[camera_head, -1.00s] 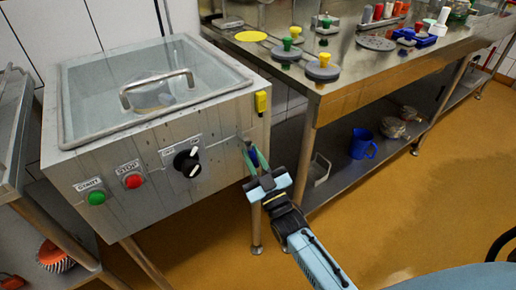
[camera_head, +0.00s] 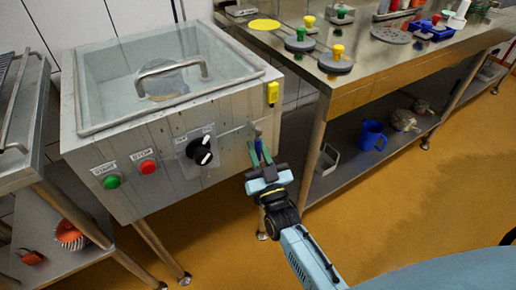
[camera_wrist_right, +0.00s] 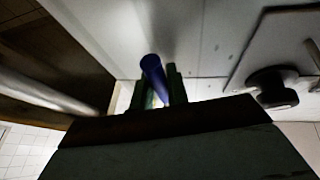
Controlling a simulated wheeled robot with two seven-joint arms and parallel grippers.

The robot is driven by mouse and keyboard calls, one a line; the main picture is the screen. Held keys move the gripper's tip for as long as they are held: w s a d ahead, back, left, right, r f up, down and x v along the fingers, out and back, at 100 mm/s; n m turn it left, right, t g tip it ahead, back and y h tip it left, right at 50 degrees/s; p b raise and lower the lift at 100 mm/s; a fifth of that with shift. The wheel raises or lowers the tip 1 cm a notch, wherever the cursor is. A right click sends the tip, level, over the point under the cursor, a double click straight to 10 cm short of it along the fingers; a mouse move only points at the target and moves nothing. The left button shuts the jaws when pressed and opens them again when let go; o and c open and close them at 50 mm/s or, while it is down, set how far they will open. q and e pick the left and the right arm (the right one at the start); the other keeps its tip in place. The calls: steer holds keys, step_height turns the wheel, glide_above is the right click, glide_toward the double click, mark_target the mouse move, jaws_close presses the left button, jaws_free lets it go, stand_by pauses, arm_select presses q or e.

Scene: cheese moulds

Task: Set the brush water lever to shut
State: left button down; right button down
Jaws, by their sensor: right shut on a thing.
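The brush water lever has a blue handle (camera_head: 258,145) and sits on the front of the steel washing machine (camera_head: 165,131), near its right corner below the yellow box. My right gripper (camera_head: 260,154) comes up from below, its green fingers shut on the blue handle. In the right wrist view the blue handle (camera_wrist_right: 153,72) stands up between the fingers (camera_wrist_right: 160,90), tilted a little. The fingers hide the lever's lower part. My left gripper is not in view.
The machine front also carries a black rotary knob (camera_head: 199,151), a red stop button (camera_head: 148,167) and a green start button (camera_head: 112,181). A yellow box (camera_head: 272,93) is on the corner. The steel table (camera_head: 345,97) stands close on the right; the floor in front is clear.

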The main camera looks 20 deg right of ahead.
steer(key=c, duration=1.4)
jaws_free()
steer(key=shift+o, duration=0.2)
steer(key=shift+s, duration=0.1)
